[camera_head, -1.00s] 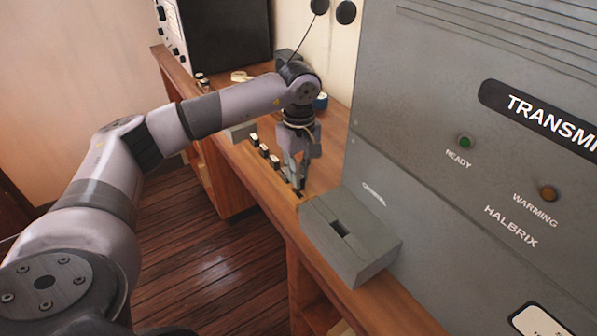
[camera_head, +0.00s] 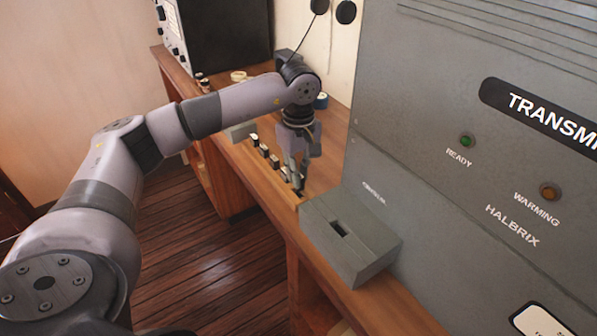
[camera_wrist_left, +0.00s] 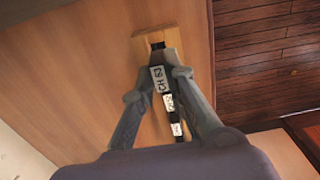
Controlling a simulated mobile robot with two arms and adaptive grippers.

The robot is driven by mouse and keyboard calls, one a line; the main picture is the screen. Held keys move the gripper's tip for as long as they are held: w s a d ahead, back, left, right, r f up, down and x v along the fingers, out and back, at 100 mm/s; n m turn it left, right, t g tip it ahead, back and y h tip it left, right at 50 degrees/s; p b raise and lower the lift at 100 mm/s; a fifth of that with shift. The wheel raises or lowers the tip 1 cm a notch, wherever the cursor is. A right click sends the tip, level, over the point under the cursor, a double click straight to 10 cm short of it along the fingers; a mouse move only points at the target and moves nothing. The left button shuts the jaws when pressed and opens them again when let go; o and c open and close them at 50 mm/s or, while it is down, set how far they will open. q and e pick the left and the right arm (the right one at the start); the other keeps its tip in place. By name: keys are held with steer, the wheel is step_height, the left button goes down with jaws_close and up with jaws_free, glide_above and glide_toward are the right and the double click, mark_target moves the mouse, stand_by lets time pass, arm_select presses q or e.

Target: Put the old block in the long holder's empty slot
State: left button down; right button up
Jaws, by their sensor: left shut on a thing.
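My left gripper (camera_head: 298,174) points down over the near end of the long wooden holder (camera_head: 299,204) on the desk. In the left wrist view the gripper (camera_wrist_left: 160,73) is shut on a dark block (camera_wrist_left: 158,79) with a white label that seems to read "CH 53". The holder's end (camera_wrist_left: 150,42) shows there with a dark slot (camera_wrist_left: 158,46) just past the block. Several more dark blocks with white labels (camera_wrist_left: 169,103) stand in a row behind it. The fingers hide the block's lower end, so I cannot tell how deep it sits. My right gripper is out of view.
A grey box (camera_head: 372,240) with a dark slot (camera_head: 339,228) in its top stands close by on the desk, against the grey transmitter cabinet (camera_head: 420,130). The floor is left of the desk.

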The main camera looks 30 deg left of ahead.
arm_select(q)
steer(key=shift+f+b, duration=1.6)
stand_by(3.5)
stand_by(0.3)
steer(key=c, duration=1.5)
jaws_free()
steer(key=shift+c, duration=0.2)
steer(key=shift+r, duration=0.25)
step_height(320, 180, up, 12)
steer(key=shift+f, duration=0.2)
steer(key=shift+f, duration=0.1)
